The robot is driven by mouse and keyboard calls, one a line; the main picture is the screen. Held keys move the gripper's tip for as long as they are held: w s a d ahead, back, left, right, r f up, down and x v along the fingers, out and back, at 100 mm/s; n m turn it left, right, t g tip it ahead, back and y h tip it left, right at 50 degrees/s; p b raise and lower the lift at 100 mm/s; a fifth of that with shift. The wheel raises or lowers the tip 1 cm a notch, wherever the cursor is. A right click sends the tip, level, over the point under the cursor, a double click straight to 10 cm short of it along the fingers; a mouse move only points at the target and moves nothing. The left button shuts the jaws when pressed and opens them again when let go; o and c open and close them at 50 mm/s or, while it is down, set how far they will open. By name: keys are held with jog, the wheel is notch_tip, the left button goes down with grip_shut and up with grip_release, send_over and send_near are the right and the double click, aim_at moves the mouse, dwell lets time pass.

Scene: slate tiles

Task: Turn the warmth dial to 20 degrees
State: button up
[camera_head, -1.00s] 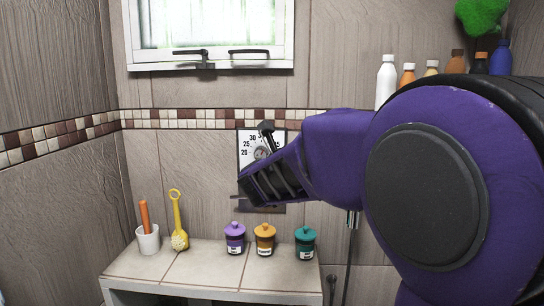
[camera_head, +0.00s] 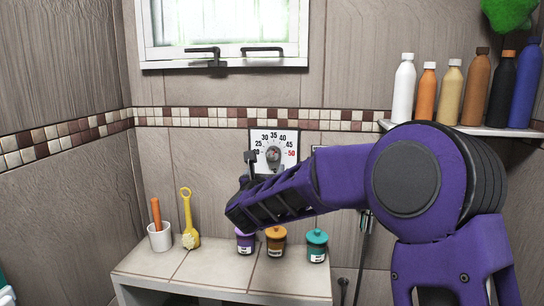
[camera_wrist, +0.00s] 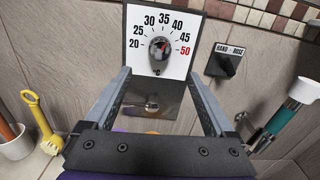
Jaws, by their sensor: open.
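The warmth dial is a round metal knob (camera_wrist: 160,50) on a white plate (camera_wrist: 135,62) with numbers from 20 at the left to 50 in red at the right. A small red mark shows on the knob, toward its upper right; its exact reading is too small to tell. The dial plate also shows on the wall in the head view (camera_head: 290,137), its lower left partly covered by my gripper. My gripper (camera_wrist: 157,76) is open and empty, its two fingers apart below the knob in the wrist view and not touching it.
A black HAND/HOSE switch (camera_wrist: 226,64) sits right of the dial. A tiled bench (camera_head: 215,272) below carries lidded jars, a yellow brush (camera_head: 189,220) and a white cup (camera_head: 159,238). Bottles stand on a shelf (camera_head: 470,129) at right. A window (camera_head: 225,64) is above.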

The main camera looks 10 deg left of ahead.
aim_at(272, 156)
jog(key=w+p, duration=0.1)
jog(key=w, duration=0.4)
jog(key=w+p, duration=0.1)
jog(key=w, duration=0.5)
jog(key=shift+w+d, duration=0.2)
jog(key=shift+w, duration=0.05)
jog(key=c, duration=1.4)
